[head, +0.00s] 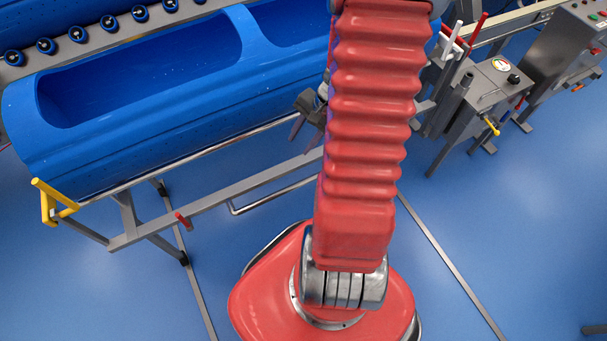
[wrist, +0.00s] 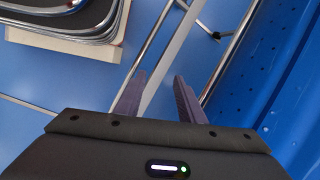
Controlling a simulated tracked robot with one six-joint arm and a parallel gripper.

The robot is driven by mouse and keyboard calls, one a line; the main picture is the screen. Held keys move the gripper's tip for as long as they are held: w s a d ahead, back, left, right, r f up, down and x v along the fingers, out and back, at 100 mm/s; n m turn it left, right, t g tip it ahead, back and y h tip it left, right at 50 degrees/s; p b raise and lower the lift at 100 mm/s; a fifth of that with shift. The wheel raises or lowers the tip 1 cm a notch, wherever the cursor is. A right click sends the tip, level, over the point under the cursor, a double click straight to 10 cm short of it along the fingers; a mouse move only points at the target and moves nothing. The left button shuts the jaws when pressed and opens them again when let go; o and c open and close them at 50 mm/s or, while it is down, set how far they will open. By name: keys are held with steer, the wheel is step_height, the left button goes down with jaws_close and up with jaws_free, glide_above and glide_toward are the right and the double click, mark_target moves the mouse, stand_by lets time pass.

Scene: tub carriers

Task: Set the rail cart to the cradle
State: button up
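A long blue tub (head: 150,120) with openings in its top lies along a grey metal frame (head: 225,197) at the upper left. The frame has a yellow handle (head: 52,200) at its left end and a small red lever (head: 183,221) on its lower bar. I cannot tell which part is the rail cart and which the cradle. My gripper (head: 306,117) is beside the tub's near side, partly hidden behind my red arm. In the wrist view its two fingers (wrist: 160,74) are apart with nothing between them. The tub's perforated blue wall (wrist: 275,85) is to their right.
A grey post with a gauge (head: 501,64) and a yellow lever (head: 491,126) stands at the upper right. Red and white levers (head: 478,28) rise beside it. A row of dark rollers (head: 77,34) runs behind the tub. The blue floor at lower right is mostly clear, with thin metal strips (head: 450,262).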

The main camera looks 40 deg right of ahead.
mark_target(303, 181)
steer(key=s+d+f+m, duration=0.4)
steer(key=s+f, duration=0.1)
steer(key=f, duration=0.4)
steer(key=shift+d+y, duration=0.2)
steer(key=shift+y, duration=0.1)
steer(key=shift+f, duration=0.1)
steer(key=shift+x, duration=6.85)
steer(key=shift+w, duration=0.15)
steer(key=shift+c, duration=0.5)
jaws_close()
